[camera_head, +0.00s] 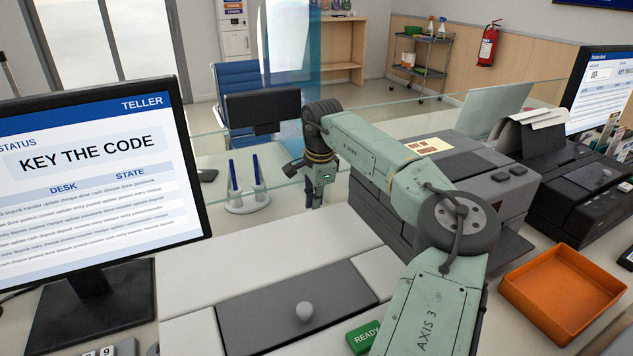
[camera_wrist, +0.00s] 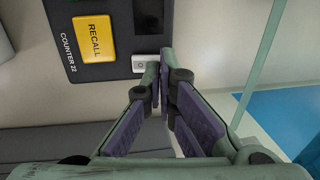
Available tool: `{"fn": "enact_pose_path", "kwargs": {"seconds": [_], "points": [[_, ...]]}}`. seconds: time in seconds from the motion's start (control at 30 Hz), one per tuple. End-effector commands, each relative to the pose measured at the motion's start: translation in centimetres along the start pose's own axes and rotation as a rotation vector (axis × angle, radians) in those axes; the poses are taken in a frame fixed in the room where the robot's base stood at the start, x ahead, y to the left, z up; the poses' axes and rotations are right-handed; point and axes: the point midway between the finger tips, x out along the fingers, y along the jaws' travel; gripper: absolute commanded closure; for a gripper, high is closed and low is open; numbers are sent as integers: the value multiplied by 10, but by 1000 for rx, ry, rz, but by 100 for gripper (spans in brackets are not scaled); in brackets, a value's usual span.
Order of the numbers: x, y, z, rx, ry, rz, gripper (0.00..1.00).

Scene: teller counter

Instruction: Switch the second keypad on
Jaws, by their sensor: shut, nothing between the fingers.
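In the wrist view, a dark panel (camera_wrist: 122,50) labelled COUNTER 22 carries a large yellow RECALL button (camera_wrist: 94,38). A small white rocker switch (camera_wrist: 145,64) sits near its lower edge. My gripper (camera_wrist: 164,62) is shut and empty, its fingertips just right of the switch and overlapping the panel in the picture. Contact cannot be told. In the head view my gripper (camera_head: 317,196) points down beyond the grey machine, and I cannot make out the panel. Part of a keypad with numbered keys (camera_head: 108,350) shows at the bottom left.
A teller monitor (camera_head: 95,185) reading KEY THE CODE stands at the left. A pen stand (camera_head: 247,203) is left of my gripper. The grey machine (camera_head: 490,180) is close by my arm's right side. An orange tray (camera_head: 560,293) and green READY block (camera_head: 362,337) lie nearer.

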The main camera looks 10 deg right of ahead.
Motion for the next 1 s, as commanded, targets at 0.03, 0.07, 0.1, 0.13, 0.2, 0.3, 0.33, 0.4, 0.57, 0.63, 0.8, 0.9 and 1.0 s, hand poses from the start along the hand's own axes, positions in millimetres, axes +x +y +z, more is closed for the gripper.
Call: {"fn": "enact_pose_path", "kwargs": {"seconds": [0.03, 0.07, 0.1, 0.13, 0.2, 0.3, 0.33, 0.4, 0.57, 0.63, 0.8, 0.9, 1.0], "points": [[3, 0, 0, 0, -1, 1, 100], [5, 0, 1, 0, -1, 1, 100], [8, 0, 1, 0, -2, 0, 100], [9, 0, 1, 0, -2, -1, 100], [11, 0, 1, 0, -2, -1, 100], [12, 0, 1, 0, -1, -1, 100], [12, 0, 1, -1, -1, -1, 100], [12, 0, 1, 0, -1, -1, 100], [15, 0, 1, 0, -1, -1, 100], [21, -1, 1, 0, -1, -1, 100], [27, -10, 1, 0, 1, 1, 100], [27, -9, 1, 0, 0, 0, 100], [27, -8, 1, 0, -1, 2, 100]]}}
